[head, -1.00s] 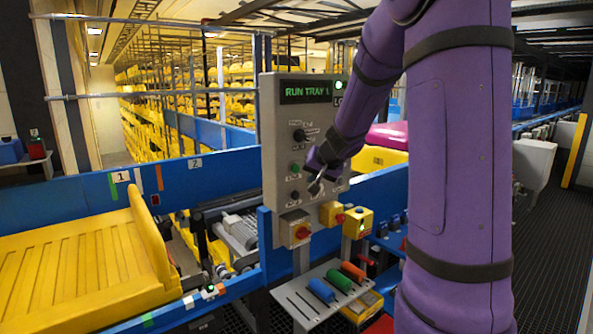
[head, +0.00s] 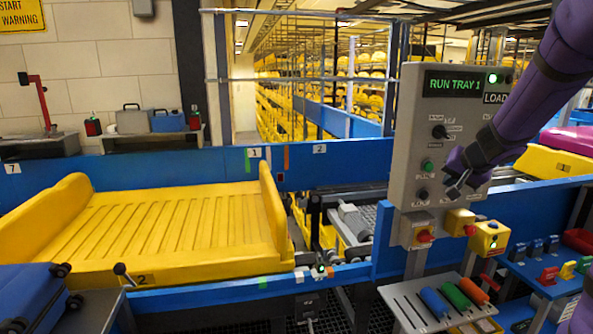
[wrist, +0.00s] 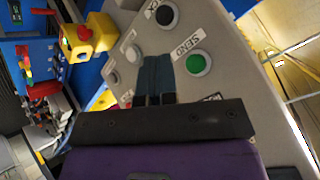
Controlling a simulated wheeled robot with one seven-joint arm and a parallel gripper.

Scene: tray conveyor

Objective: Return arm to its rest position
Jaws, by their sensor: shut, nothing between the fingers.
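My gripper (head: 459,187) is in front of the lower part of the grey control panel (head: 408,150), with my purple arm reaching in from the upper right. Its fingers are together and empty. In the wrist view the closed fingers (wrist: 155,98) point at the panel face (wrist: 235,90). A green button (wrist: 198,64) marked SEND lies right of them and a dark button (wrist: 166,16) lies beyond. I cannot tell whether the fingertips touch the panel.
A yellow tray (head: 160,225) rests empty on the blue-sided conveyor (head: 215,160) at left. Yellow boxes with red buttons (head: 490,238) sit below the panel. A tool rack (head: 415,305) holds coloured handles in front.

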